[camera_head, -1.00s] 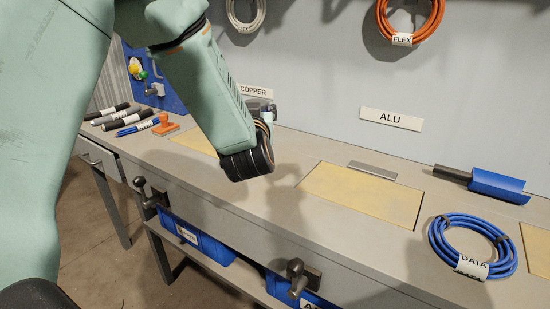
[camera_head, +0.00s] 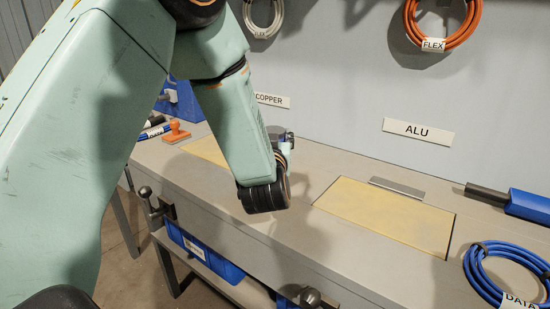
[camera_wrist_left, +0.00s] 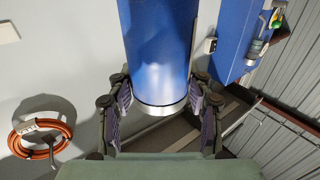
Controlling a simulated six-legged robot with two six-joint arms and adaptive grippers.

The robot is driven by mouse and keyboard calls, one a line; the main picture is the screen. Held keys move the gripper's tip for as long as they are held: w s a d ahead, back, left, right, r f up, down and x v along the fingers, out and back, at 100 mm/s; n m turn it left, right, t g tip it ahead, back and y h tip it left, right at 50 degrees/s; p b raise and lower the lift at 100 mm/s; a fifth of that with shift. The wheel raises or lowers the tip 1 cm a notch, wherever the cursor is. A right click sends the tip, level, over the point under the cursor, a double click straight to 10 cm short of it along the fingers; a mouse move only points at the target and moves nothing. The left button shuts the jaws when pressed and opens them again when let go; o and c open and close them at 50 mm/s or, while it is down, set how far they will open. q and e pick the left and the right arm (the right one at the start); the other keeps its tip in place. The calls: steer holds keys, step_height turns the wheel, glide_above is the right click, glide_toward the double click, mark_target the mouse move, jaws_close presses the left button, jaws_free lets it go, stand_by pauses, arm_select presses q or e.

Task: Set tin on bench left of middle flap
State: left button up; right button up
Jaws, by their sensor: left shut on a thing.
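A blue cylindrical tin (camera_wrist_left: 158,45) with a silver rim fills the upper middle of the left wrist view. My left gripper (camera_wrist_left: 160,98) is shut on it, one finger on each side. In the head view my left wrist hangs over the bench (camera_head: 185,180), left of the middle flap. There the gripper and tin are hidden behind the wrist, apart from a small metallic part beyond it. The middle flap (camera_head: 390,217) is a yellowish panel set in the bench below the ALU sign (camera_head: 418,131). My right gripper is not in view.
A metal strip (camera_head: 397,188) lies behind the middle flap. A blue cable coil (camera_head: 495,275) and a blue scoop (camera_head: 527,205) are to its right. The left flap (camera_head: 207,150) is partly behind my arm, near an orange stamp (camera_head: 176,132). Bench left of the middle flap looks clear.

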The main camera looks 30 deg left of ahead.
arm_select(q)
step_height(320, 180, down, 3)
steer(key=shift+a+r+b, duration=0.1)
steer(key=shift+b, duration=0.45)
steer(key=shift+s+f, duration=0.15)
steer(key=shift+f, duration=0.2)
steer(key=shift+w+a+f, duration=0.1)
steer(key=shift+w+f, duration=0.15)
steer(key=shift+s+f+b, duration=0.1)
steer(key=shift+s+b, duration=0.1)
steer(key=shift+b, duration=0.1)
steer(key=shift+f, duration=0.3)
steer(key=shift+s, duration=0.1)
